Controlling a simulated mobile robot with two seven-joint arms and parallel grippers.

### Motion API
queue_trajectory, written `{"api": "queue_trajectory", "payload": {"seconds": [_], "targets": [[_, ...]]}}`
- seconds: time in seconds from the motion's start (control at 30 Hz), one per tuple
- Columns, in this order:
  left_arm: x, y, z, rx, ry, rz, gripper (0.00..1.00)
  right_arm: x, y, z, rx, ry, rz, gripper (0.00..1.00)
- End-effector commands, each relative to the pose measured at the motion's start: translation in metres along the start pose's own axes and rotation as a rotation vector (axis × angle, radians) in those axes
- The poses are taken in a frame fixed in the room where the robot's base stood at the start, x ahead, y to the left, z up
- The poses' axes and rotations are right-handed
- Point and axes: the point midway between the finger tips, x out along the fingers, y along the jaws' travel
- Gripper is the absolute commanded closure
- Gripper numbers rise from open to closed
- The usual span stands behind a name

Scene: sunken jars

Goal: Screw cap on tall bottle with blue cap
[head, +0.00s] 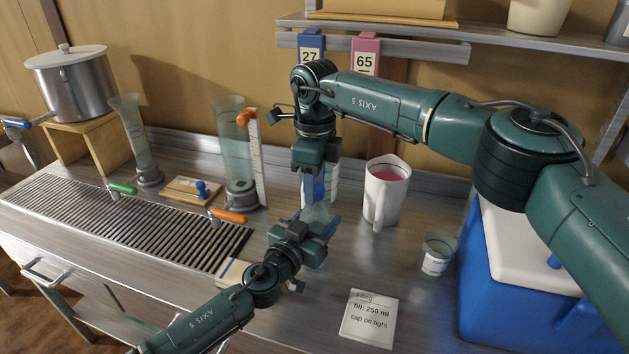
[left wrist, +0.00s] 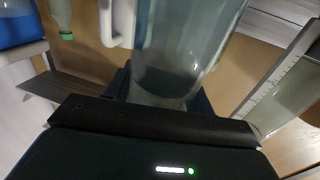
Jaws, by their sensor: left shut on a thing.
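A clear, translucent bottle (head: 319,213) stands between my two grippers in the head view. My left gripper (head: 318,236) is shut on its lower part. In the left wrist view the clear wall of this bottle (left wrist: 185,45) rises from the jaws, with a darker zone low down. My right gripper (head: 313,172) points down from above, over the bottle. Blue and white parts show just below and beside the right fingers; I cannot tell whether the blue part is the cap. The bottle's mouth is hidden, and whether the right fingers are open is unclear.
A white jug (head: 383,190) with pink content stands close right, and a small glass (head: 437,255) beyond it. A tall cylinder (head: 237,150) with a ruler stands left. A blue cooler (head: 520,285) fills the right. A card (head: 369,318) reading "fill: 250 ml, cap on tight" lies in front.

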Motion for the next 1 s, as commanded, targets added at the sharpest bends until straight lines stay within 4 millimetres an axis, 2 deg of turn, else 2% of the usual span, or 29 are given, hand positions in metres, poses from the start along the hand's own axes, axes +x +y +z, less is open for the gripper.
{"api": "queue_trajectory", "payload": {"seconds": [0.07,0.33,0.53,0.57,0.87,1.0], "targets": [[-0.0002,-0.0005,0.0007,0.001,-0.001,-0.001,1.00,-0.0001,-0.0001,-0.0001,0.000,0.000,0.000,0.70],[-0.0002,-0.0005,0.0007,0.001,-0.001,-0.001,1.00,-0.0002,0.0000,0.0000,0.000,0.000,0.000,0.92],[-0.0002,-0.0005,0.0007,0.001,-0.001,-0.001,1.00,-0.0002,0.0000,0.0000,0.005,0.000,0.000,0.94],[-0.0002,-0.0005,0.0007,0.001,-0.001,-0.001,1.00,-0.0002,-0.0001,0.0000,0.005,0.000,0.000,0.66],[-0.0002,-0.0004,0.0007,0.001,-0.001,-0.001,1.00,-0.0002,-0.0001,0.0000,0.005,0.000,0.000,0.41],[-0.0002,-0.0004,0.0007,0.001,-0.001,-0.001,1.00,-0.0002,0.0000,0.0001,0.005,0.000,0.000,0.41]]}}
